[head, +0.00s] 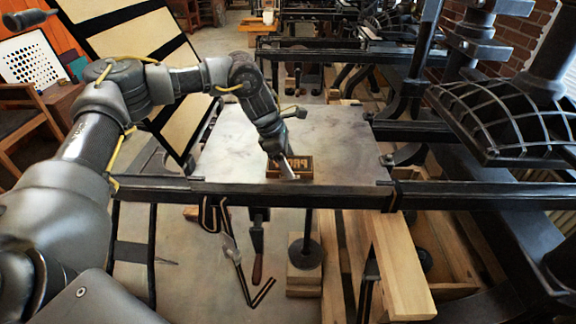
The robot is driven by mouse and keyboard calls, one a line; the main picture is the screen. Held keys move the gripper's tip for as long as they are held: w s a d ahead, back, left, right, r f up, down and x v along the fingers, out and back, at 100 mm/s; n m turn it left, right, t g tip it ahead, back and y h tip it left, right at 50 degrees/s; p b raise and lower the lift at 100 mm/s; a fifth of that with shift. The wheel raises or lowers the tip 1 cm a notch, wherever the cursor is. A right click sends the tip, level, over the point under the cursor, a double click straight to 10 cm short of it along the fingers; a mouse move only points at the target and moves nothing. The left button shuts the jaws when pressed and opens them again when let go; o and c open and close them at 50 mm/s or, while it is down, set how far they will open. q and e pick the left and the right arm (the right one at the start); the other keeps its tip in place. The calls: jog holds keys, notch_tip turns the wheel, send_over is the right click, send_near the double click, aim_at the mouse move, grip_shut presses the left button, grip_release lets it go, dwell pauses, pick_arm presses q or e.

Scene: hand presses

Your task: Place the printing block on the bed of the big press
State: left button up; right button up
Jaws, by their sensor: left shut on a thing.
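The printing block (302,166), a small brown wooden piece with raised letters on its face, is at the front part of the press bed. The bed of the big press (236,139) is a flat, pale grey, marbled plate with dark rails around it. My left gripper (287,166) reaches down from above, shut on the block at its left part. The block looks to be at or very near the bed's surface; I cannot tell whether it touches. The fingers hide part of the block. My right gripper is not in view.
A dark front rail (330,194) runs across the near side of the bed. A black ribbed press part (515,115) stands at the right. Pale wooden beams (398,265) lie below the rail. The rest of the bed is bare.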

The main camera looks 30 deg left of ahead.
pick_arm(q)
jog(key=shift+s, duration=0.1)
jog(key=o, duration=1.2)
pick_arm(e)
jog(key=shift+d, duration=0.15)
pick_arm(q)
jog(key=shift+r, duration=0.1)
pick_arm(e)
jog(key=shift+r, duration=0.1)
pick_arm(q)
jog(key=b+v, duration=0.1)
jog(key=v, duration=1.1)
jog(key=shift+d+r, duration=0.1)
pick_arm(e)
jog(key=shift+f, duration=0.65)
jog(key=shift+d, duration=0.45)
